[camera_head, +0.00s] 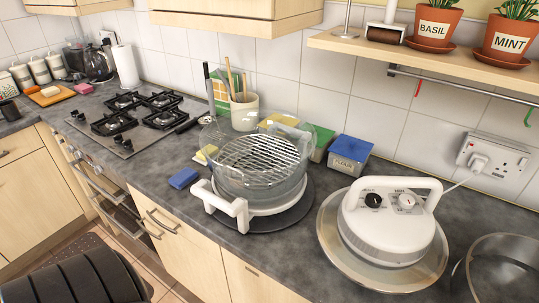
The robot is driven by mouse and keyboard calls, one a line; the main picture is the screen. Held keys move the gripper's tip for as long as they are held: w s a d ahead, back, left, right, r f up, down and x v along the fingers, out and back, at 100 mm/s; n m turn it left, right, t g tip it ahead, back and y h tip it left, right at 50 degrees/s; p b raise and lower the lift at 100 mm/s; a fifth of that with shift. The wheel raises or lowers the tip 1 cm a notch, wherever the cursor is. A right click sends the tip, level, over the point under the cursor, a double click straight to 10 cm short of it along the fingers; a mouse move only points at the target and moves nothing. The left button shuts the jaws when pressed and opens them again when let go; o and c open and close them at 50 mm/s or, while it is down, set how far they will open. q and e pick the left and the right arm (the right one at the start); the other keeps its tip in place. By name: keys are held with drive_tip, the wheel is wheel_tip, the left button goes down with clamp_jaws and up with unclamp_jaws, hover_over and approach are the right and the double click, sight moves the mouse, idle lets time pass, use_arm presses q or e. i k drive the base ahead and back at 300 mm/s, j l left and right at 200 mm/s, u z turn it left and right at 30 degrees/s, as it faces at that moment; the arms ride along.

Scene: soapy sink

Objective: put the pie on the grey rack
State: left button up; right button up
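The grey rack (262,158) is a round wire grid inside a clear glass bowl (259,188). The bowl sits in a white base with a handle (240,212) on the counter, and its top is open. I cannot make out a pie anywhere in the head view. Neither of my grippers is in view.
A utensil pot (244,110), a blue tin (349,152) and a green tin (321,140) stand behind. A blue sponge (183,178) lies left.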

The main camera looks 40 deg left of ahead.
sight(261, 154)
drive_tip(key=j+u, duration=0.1)
drive_tip(key=u, duration=0.75)
drive_tip(key=j+u, duration=0.2)
drive_tip(key=u, duration=0.2)
drive_tip(key=i+j, duration=0.1)
drive_tip(key=j, duration=1.15)
drive_tip(key=i+j, duration=0.15)
drive_tip(key=j, duration=0.45)
